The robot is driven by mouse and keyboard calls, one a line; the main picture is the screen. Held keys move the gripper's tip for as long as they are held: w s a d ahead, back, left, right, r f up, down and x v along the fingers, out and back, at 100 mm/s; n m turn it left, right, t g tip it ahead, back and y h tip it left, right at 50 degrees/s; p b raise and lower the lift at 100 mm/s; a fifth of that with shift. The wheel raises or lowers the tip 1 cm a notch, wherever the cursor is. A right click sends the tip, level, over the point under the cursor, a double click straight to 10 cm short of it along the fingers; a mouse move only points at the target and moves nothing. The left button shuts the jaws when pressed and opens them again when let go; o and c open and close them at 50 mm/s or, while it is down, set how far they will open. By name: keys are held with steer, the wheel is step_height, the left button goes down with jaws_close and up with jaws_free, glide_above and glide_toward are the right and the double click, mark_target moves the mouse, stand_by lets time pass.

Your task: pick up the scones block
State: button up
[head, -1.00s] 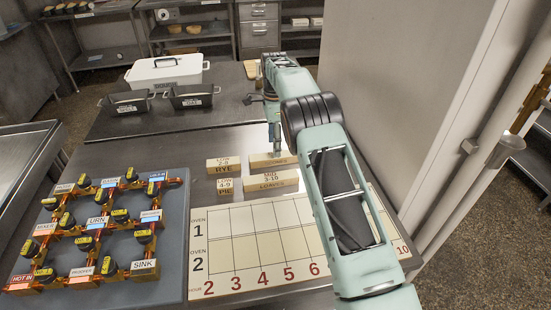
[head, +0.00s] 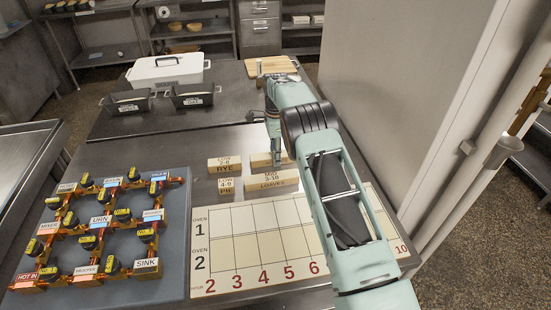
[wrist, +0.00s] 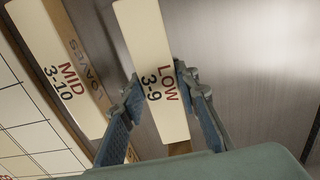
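A pale wooden block with its top marked "LOW 3-9" (wrist: 158,75) lies under my gripper in the wrist view. Its side label is hidden, so I cannot read "scones" on it. In the head view this block (head: 261,160) lies behind the "MID 3-10 LOAVES" block, partly covered by my gripper. My gripper (wrist: 158,82) is down at the block, one finger along each long side. The fingertips are very close to its edges; whether they touch is unclear. The block appears to rest on the metal table.
The LOAVES block (head: 271,181) lies close in front, also beside the left finger in the wrist view (wrist: 62,75). The RYE block (head: 224,165) and PIE block (head: 226,187) stand to the left. An oven chart (head: 245,222) lies nearer; a valve board (head: 170,240) is at left.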

steer(key=c, duration=0.5)
jaws_close()
steer(key=shift+r, duration=0.15)
